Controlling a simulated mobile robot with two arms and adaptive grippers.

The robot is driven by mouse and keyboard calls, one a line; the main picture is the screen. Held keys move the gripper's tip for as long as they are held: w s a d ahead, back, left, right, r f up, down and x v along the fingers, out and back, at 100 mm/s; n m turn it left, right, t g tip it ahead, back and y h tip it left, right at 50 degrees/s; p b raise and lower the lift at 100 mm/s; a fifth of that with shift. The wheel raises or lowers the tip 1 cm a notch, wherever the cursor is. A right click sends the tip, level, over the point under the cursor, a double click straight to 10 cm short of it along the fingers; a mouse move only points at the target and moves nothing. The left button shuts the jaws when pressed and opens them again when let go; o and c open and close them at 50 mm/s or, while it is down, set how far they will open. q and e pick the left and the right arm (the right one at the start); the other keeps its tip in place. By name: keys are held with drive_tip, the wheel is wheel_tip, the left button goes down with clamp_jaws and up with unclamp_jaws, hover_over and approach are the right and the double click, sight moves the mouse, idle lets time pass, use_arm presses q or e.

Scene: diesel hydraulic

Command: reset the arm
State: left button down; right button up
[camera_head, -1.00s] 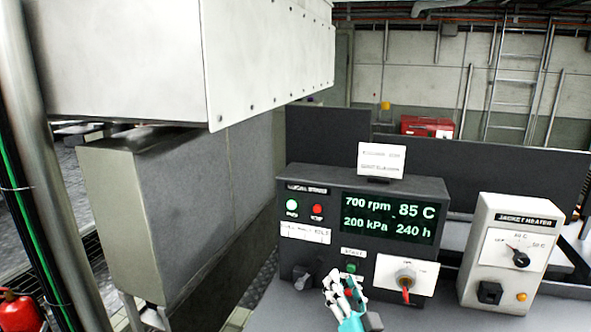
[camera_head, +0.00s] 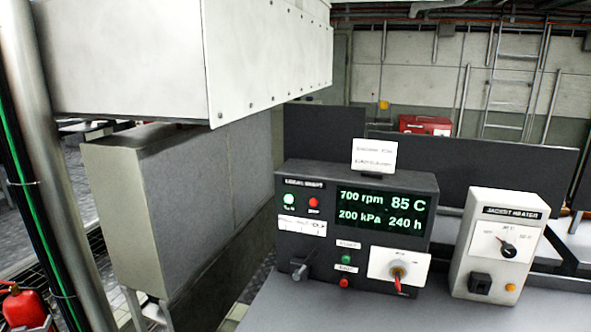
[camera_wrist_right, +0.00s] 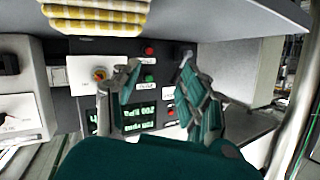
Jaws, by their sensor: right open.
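My right gripper (camera_wrist_right: 160,72) shows only in the right wrist view. Its fingers are spread with nothing between them. Beyond them is the dark control panel (camera_head: 312,256), which looks upside down in that view and also shows there (camera_wrist_right: 181,50). In the head view the panel's display (camera_head: 382,213) reads 700 rpm, 85 C, 200 kPa and 240 h. Below it are a green button (camera_head: 346,259), a red button (camera_head: 344,283) and a red-handled rotary switch (camera_head: 397,275). A lever (camera_head: 301,271) sits at lower left. My left gripper is out of view.
The jacket heater box (camera_head: 499,244) stands right of the panel. The grey bench top (camera_head: 290,310) in front looks clear in the head view. A yellow checked cloth (camera_wrist_right: 95,18) is at the top of the wrist view. A large pale housing (camera_head: 130,60) overhangs on the left.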

drive_tip(key=s+d+f+n+g+h, duration=0.1)
drive_tip(key=s+d+f+g, duration=0.15)
drive_tip(key=s, duration=0.65)
drive_tip(key=s+d+f+n+g, duration=0.1)
drive_tip(key=s+f+g, duration=0.25)
drive_tip(key=s, duration=0.55)
drive_tip(key=s+d+f+n+g+h, duration=0.15)
drive_tip(key=s+g, duration=0.25)
drive_tip(key=s, duration=0.5)
wheel_tip(320, 180, down, 30)
drive_tip(key=s+g+b, duration=0.2)
drive_tip(key=b, duration=0.1)
use_arm(q)
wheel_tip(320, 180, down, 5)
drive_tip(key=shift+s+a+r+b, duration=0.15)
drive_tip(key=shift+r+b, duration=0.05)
drive_tip(key=shift+b, duration=0.55)
use_arm(e)
drive_tip(key=s+d+f+g, duration=0.1)
drive_tip(key=s+d+f, duration=0.2)
drive_tip(key=s+f, duration=1.3)
drive_tip(key=shift+s+d+f+y, duration=0.15)
drive_tip(key=shift+f+y, duration=0.2)
drive_tip(key=shift+f, duration=0.2)
